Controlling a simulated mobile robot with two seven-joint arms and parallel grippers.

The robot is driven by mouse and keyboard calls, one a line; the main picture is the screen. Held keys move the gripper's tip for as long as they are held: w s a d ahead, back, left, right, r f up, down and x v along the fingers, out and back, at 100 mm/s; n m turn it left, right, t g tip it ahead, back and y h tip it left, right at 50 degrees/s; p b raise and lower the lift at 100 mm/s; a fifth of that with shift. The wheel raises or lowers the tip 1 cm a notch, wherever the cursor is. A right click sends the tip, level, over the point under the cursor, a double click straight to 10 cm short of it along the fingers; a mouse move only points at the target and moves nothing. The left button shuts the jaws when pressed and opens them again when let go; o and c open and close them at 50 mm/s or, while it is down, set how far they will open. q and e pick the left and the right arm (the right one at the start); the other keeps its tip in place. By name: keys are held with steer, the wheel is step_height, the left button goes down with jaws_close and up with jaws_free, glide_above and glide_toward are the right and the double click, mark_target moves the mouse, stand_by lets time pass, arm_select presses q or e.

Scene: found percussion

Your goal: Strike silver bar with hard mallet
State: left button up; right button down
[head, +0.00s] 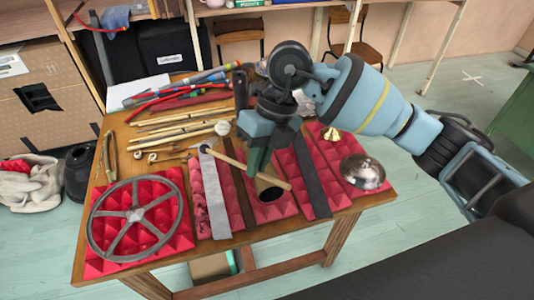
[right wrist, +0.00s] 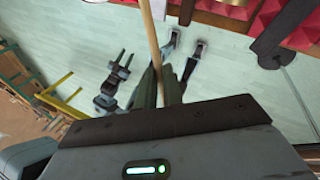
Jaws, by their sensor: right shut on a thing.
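The silver bar (head: 215,197) is a flat, light grey strip lying lengthwise on red foam on the table, left of centre. My right gripper (head: 258,163) is shut on the wooden handle of a mallet (head: 231,161), right of the bar. The handle slants from upper left to lower right, and its small grey head (head: 205,149) shows over the far end of the bar. I cannot tell whether the head touches the bar. The handle also shows between the fingers in the right wrist view (right wrist: 153,45). My left gripper is not in view.
A spoked wheel (head: 133,214) lies on red foam at the left. A dark bar (head: 311,177), a gold bell (head: 331,134) and a silver dome (head: 362,172) lie to the right. Several sticks and mallets (head: 170,130) crowd the back of the table (head: 290,221).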

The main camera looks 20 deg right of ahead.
steer(key=shift+a+r, duration=0.1)
steer(key=shift+a, duration=0.1)
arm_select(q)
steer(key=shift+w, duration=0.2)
arm_select(e)
steer(key=shift+s, duration=0.1)
